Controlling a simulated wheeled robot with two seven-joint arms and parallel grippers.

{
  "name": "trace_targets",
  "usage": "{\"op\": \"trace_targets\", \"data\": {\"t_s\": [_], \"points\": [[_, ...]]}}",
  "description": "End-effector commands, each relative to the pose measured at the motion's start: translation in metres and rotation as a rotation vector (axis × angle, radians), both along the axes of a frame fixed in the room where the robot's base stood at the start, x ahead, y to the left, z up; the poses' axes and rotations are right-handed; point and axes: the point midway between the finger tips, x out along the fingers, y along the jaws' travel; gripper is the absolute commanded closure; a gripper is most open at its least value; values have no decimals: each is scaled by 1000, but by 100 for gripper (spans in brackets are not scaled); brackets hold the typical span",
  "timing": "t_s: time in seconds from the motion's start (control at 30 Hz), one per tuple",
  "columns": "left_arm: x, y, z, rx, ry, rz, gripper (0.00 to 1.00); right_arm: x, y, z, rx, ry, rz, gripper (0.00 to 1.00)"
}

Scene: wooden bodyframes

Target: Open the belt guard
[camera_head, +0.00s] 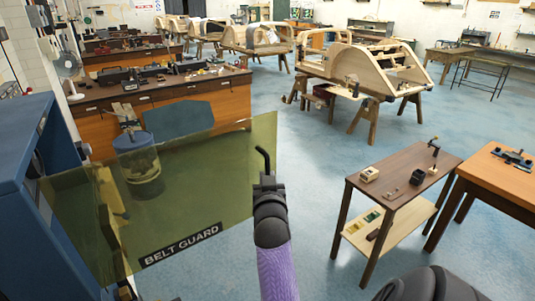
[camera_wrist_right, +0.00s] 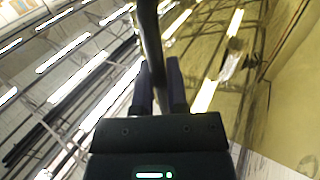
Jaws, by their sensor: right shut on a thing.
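The belt guard (camera_head: 200,190) is a clear yellow panel with a black "BELT GUARD" label (camera_head: 181,244) along its lower edge. It stands out from the blue machine housing (camera_head: 45,140) at the left of the head view. A black bent handle (camera_head: 263,156) shows at its right end. My right gripper (camera_head: 268,180) is shut on this handle. In the wrist view, the handle (camera_wrist_right: 150,35) runs up between the fingers (camera_wrist_right: 160,85), and the yellow guard (camera_wrist_right: 225,55) fills much of the right side. My left gripper is not in view.
A small brown table (camera_head: 410,175) with tools stands to the right, and an orange-topped bench (camera_head: 500,180) beyond it. A wooden workbench (camera_head: 190,100) stands behind the guard. Wooden bodyframes (camera_head: 370,70) are further back. Blue floor (camera_head: 305,140) is clear between the guard and brown table.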

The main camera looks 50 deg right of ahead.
Motion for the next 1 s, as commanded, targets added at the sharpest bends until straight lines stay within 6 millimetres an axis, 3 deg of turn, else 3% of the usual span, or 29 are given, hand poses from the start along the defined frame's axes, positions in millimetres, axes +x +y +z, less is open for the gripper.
{"op": "trace_targets", "data": {"t_s": [0.43,0.47,0.6,1.0], "points": [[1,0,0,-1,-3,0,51,0,0,1,-2,-3,1,100],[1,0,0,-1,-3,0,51,0,0,1,-2,-3,1,81],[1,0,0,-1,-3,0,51,0,0,1,-2,-3,1,51],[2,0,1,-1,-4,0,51,1,0,1,-1,-2,3,50]]}}
